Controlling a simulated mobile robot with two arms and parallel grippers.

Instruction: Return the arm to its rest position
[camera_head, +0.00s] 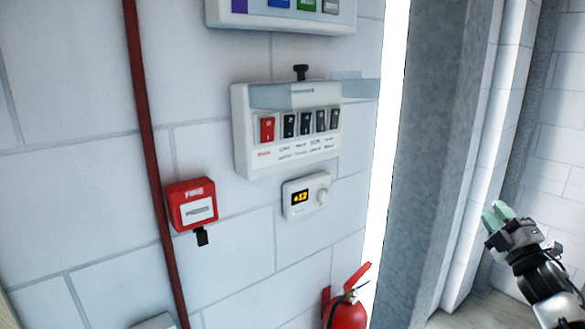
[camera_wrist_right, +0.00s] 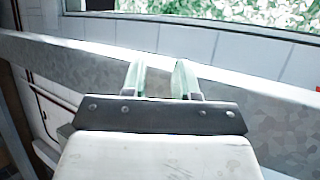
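My right gripper (camera_head: 497,212) is at the right side of the head view, with pale green fingertips pointing up and left. It is in front of a pale wall recess, to the right of the grey pillar, and touches nothing that I can see. In the right wrist view its two fingers (camera_wrist_right: 159,75) stand apart with an empty gap between them. My left gripper and arm are not in view.
A white switch box (camera_head: 243,135) with a red switch, a thermostat (camera_head: 297,203) and a red alarm box (camera_head: 183,197) are on the wall. A fire extinguisher (camera_head: 344,314) is below. A grey pillar (camera_head: 428,150) stands left of my arm.

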